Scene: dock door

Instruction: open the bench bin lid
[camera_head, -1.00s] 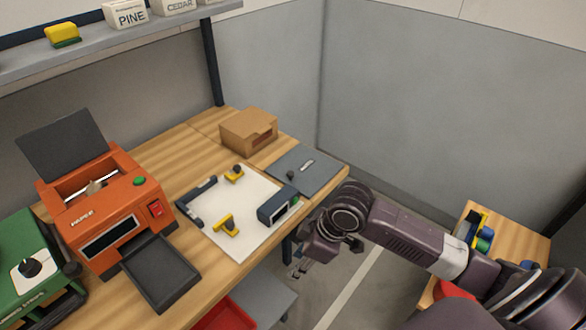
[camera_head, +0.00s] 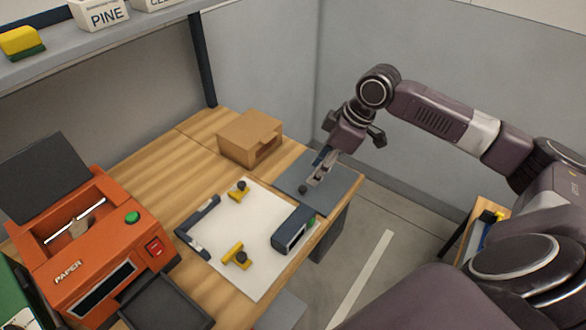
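The bench bin lid is a flat grey panel (camera_head: 340,192) at the right end of the wooden bench. It lies flat and looks closed. A small dark knob (camera_head: 303,188) stands near its left edge. My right gripper (camera_head: 318,180) points down over the middle of the lid, with its fingertips at or just above the surface. It hides the small pale fitting there. I cannot tell whether the fingers touch the lid or how far apart they are. My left gripper is not in view.
A cardboard box (camera_head: 250,137) stands behind the lid. Left of the lid lies a white sheet (camera_head: 215,246) with yellow clamps (camera_head: 236,256) and a dark block (camera_head: 292,230). An orange machine (camera_head: 110,235) stands farther left. Open floor lies right of the bench.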

